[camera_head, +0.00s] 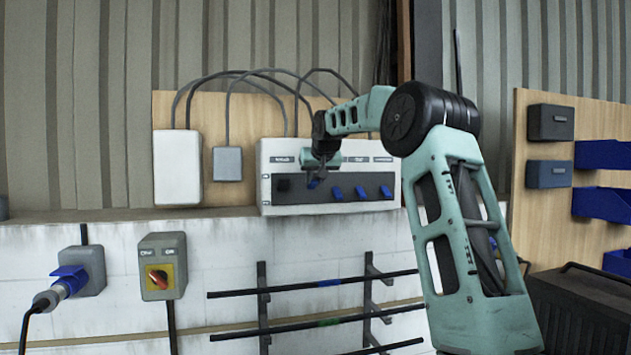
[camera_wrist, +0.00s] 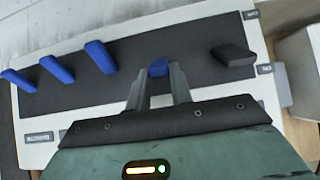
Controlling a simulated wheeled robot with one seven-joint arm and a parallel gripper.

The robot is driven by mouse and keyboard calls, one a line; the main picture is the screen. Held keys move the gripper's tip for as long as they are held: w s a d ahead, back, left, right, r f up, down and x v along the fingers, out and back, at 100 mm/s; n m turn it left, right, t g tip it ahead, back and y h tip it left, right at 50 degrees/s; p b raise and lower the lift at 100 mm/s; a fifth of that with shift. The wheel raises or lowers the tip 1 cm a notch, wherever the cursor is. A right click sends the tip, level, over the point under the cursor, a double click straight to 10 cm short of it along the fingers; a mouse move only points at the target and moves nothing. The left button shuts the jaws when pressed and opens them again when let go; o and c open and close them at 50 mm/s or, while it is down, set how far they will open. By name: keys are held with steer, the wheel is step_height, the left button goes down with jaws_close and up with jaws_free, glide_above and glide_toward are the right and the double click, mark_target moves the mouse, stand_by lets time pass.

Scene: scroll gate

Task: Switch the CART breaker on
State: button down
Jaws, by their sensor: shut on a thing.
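The breaker panel (camera_head: 330,210) is a white box with a dark strip on the board behind the bench. Its strip carries a black lever (camera_head: 284,184) at the left and several blue levers, including one at the far right (camera_head: 386,191). My gripper (camera_head: 316,178) points down at the panel and is shut on the blue lever (camera_wrist: 158,68) beside the black one. In the wrist view its fingers (camera_wrist: 160,88) stand either side of that lever. The black lever (camera_wrist: 232,54) is right of it there, with other blue levers left. The labels are too small to read surely, and my arm covers part of them.
A white box (camera_head: 178,168) and a small grey box (camera_head: 227,164) hang left of the panel. Below are a blue plug in a socket (camera_head: 82,270), a red-yellow rotary switch (camera_head: 161,277) and a rod rack (camera_head: 264,300). Blue bins (camera_head: 601,154) are at right.

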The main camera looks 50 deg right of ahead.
steer(key=shift+w+d+r+g+y, duration=0.1)
steer(key=shift+w+r+g+y, duration=0.1)
steer(key=shift+r+g+y, duration=0.15)
stand_by(0.5)
steer(key=c, duration=1.2)
jaws_free()
steer(key=shift+w, duration=0.1)
steer(key=shift+c, duration=0.2)
steer(key=b+v, duration=0.3)
steer(key=v, duration=1.4)
steer(key=shift+r, duration=0.25)
steer(key=shift+w, duration=0.1)
